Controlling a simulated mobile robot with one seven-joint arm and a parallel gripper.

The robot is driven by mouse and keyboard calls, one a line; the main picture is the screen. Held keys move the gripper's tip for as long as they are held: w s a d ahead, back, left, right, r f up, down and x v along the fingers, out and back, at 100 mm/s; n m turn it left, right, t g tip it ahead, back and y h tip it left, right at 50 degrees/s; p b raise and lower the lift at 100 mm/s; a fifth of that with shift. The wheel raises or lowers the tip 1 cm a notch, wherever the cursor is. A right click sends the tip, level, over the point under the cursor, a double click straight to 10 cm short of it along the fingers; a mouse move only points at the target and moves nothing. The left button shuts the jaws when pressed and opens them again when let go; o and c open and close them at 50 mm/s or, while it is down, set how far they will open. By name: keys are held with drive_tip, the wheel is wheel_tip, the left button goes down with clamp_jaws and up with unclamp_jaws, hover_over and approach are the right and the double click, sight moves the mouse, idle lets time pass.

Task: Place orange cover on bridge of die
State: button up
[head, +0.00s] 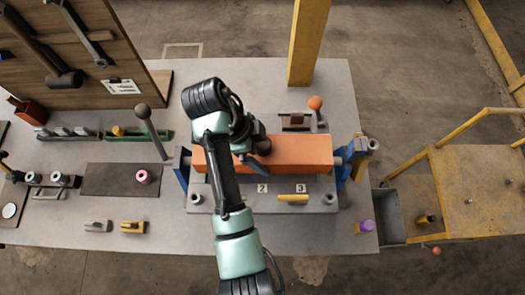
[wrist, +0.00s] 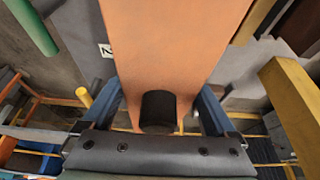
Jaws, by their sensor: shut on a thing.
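The orange cover (head: 300,152) is a long block lying lengthwise across the grey die (head: 225,200). Blue upright brackets (head: 343,168) stand near its two ends. My gripper (head: 258,148) is over the cover's middle and shut on it; my arm hides part of the cover. In the wrist view the cover (wrist: 160,45) runs from the top edge down toward my gripper, with a dark rounded part (wrist: 158,108) at its near end. I cannot tell whether the cover touches the die, and the bridge beneath it is hidden.
A yellow-handled piece (head: 293,198) lies by the number plates. A ball-topped lever (head: 150,128) stands at the left and a yellow post (head: 307,40) behind. A pink ring (head: 143,177) sits on a dark mat. A purple cylinder (head: 366,225) stands at the front right.

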drive_tip(key=shift+f, duration=0.2)
drive_tip(key=shift+f, duration=0.1)
drive_tip(key=o, duration=1.2)
drive_tip(key=p+v, duration=0.9)
drive_tip(key=v, duration=0.3)
